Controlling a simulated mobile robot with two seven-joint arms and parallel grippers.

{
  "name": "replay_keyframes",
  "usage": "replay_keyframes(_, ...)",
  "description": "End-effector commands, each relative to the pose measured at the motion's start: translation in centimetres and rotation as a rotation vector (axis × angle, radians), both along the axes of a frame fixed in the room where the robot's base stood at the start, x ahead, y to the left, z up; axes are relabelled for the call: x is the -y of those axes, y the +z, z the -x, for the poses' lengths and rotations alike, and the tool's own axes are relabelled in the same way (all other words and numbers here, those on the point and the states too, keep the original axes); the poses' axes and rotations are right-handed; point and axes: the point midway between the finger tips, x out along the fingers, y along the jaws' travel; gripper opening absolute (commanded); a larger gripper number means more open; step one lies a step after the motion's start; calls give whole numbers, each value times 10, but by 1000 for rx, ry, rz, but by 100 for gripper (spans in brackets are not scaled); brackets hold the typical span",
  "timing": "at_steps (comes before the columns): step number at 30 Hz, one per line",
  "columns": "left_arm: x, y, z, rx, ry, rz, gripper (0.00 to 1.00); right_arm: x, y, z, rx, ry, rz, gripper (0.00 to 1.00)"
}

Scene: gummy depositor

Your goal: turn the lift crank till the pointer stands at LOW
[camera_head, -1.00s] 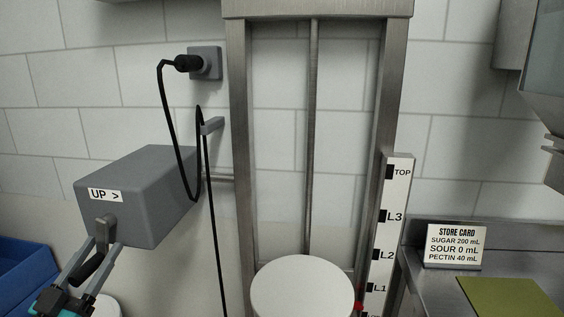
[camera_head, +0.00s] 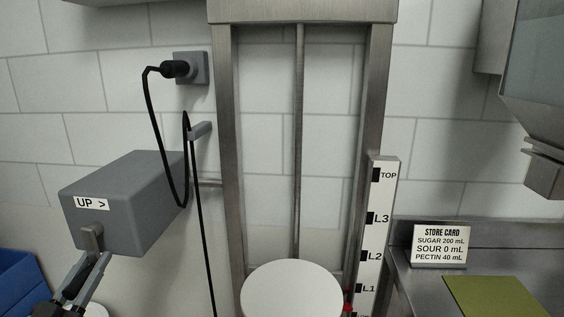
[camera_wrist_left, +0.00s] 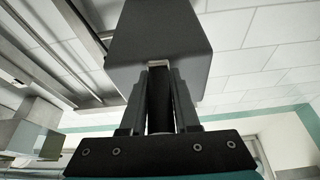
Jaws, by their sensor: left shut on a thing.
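The lift crank's grey arm (camera_head: 90,237) hangs from the front of the grey gearbox (camera_head: 125,200) labelled "UP >". My left gripper (camera_head: 88,278) is shut on the crank's black handle, low at the left. In the left wrist view the dark handle (camera_wrist_left: 160,98) stands between both fingers, below the gearbox. The red pointer (camera_head: 347,308) is beside the white level scale (camera_head: 378,235), a little below the L1 mark, at the picture's bottom edge. The lowest label is cut off. The round white lift plate (camera_head: 292,290) is low between the posts. My right gripper is not in view.
A black cable (camera_head: 147,110) runs from the wall socket (camera_head: 190,68) and hangs near the gearbox. A blue bin (camera_head: 20,285) is at the lower left. A store card (camera_head: 440,245) and green mat (camera_head: 500,297) are on the steel table at right.

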Motion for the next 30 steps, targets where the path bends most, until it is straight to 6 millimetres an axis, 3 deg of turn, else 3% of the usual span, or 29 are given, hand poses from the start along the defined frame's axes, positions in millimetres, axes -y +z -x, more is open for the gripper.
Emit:
replay_keyframes(4, 20, 3, 2, 4, -7, 1, 0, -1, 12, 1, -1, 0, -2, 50)
replay_keyframes(16, 29, 7, 3, 11, -14, -6, 1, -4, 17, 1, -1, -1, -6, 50)
replay_keyframes(25, 60, 26, 5, 16, -13, -9, 22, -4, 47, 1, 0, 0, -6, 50)
replay_keyframes(30, 60, 24, 5, 18, -10, -9, 2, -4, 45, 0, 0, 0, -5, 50)
